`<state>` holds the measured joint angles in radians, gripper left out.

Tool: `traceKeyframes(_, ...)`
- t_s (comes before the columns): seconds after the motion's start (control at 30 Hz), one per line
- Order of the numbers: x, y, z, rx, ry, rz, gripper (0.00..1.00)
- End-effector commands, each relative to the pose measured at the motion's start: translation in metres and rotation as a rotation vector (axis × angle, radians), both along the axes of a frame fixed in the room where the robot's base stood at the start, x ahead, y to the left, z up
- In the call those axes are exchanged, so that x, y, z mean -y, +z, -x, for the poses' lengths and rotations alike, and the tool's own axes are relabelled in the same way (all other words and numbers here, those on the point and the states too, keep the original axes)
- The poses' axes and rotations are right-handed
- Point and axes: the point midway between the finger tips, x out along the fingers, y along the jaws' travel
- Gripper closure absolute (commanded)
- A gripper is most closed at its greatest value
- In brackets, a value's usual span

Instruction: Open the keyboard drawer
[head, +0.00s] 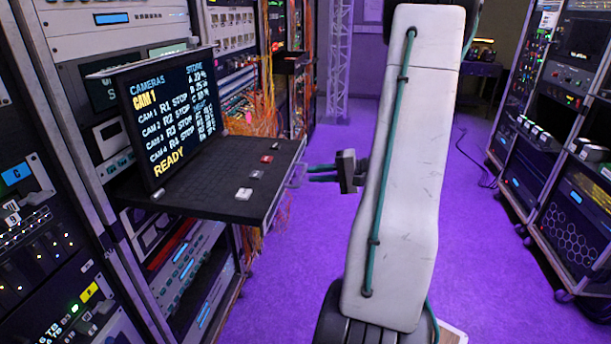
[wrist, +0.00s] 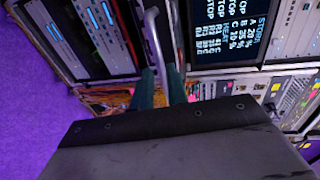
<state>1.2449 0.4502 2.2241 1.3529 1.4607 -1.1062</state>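The keyboard drawer (head: 215,185) is a dark tray standing well out from the left rack, with a dark keyboard surface on it. A pale metal bar handle (head: 297,174) is on its front edge. My gripper (head: 310,173) is at the handle, its two teal fingers pointing left towards the drawer. In the wrist view the handle (wrist: 152,45) runs down between the two fingertips (wrist: 161,80). The small gap between the fingers is about the bar's width, and they look shut on it. The exact contact is hard to see.
A monitor (head: 168,115) stands over the drawer, showing camera text. Racks line the left, and another rack (head: 560,150) stands at the right. Orange cables (head: 262,110) hang behind the drawer. Purple floor (head: 465,250) is clear between the racks. My pale arm link hides the middle.

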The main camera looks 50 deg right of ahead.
Motion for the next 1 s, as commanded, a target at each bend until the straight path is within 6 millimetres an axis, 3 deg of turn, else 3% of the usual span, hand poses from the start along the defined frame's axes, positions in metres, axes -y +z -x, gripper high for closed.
traceKeyframes(0.1,0.009,0.003,0.016,-0.001,-0.003,0.000,0.85)
traceKeyframes(0.3,0.014,0.006,0.028,-0.001,0.000,0.000,0.85)
traceKeyframes(1.0,0.014,0.005,0.028,-0.027,-0.010,-0.040,0.85)
